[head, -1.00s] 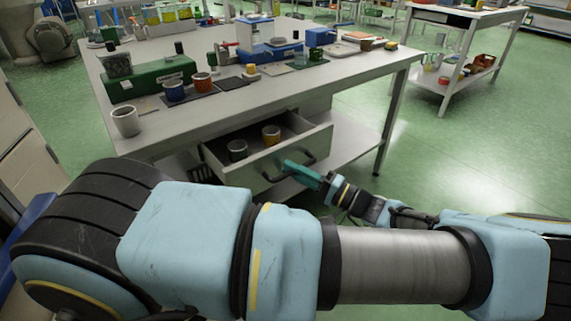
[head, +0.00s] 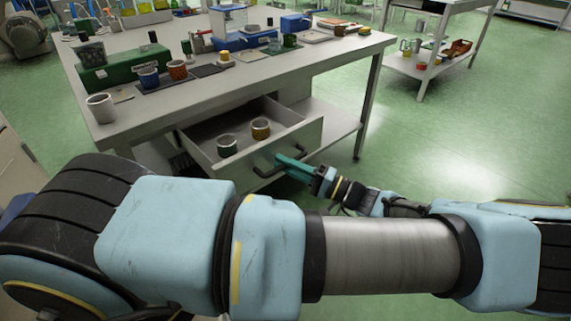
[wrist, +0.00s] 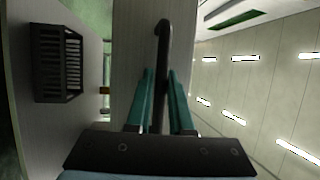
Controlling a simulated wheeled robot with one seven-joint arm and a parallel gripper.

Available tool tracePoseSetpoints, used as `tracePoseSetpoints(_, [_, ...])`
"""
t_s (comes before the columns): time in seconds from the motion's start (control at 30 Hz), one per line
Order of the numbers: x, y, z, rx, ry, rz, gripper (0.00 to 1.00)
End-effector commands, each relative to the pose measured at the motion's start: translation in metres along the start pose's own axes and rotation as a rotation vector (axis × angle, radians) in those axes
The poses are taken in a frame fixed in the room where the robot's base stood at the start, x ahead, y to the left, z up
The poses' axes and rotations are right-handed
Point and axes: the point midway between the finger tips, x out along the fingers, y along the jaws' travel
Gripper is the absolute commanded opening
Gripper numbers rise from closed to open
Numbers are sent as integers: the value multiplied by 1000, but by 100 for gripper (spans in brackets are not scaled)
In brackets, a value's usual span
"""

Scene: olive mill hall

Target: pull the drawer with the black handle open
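The drawer (head: 305,138) under the workbench stands well open toward me in the head view. Its pale front carries a black bar handle (head: 264,172), which also shows in the wrist view (wrist: 162,38). My gripper (head: 284,160) reaches the handle from the right with its teal fingers. In the wrist view the fingers (wrist: 160,85) lie on both sides of the bar, closed around it. A dark green cup (head: 227,146) and an ochre cup (head: 261,129) stand upright inside the drawer. The exact finger contact is too small to make out.
A black crate (wrist: 58,62) is beside the drawer in the wrist view. A second table (head: 440,70) stands at back right. Green floor between them is clear.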

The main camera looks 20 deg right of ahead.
Motion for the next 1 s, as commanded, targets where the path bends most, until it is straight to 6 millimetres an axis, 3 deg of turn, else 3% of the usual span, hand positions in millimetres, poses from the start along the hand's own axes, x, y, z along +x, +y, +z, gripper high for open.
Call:
tracePoseSetpoints(0.43, [-8,0,0,-1,1,-1,30])
tracePoseSetpoints(0.8, [-76,2,0,-1,1,2,30])
tracePoseSetpoints(1.0, [-102,1,0,0,1,0,30])
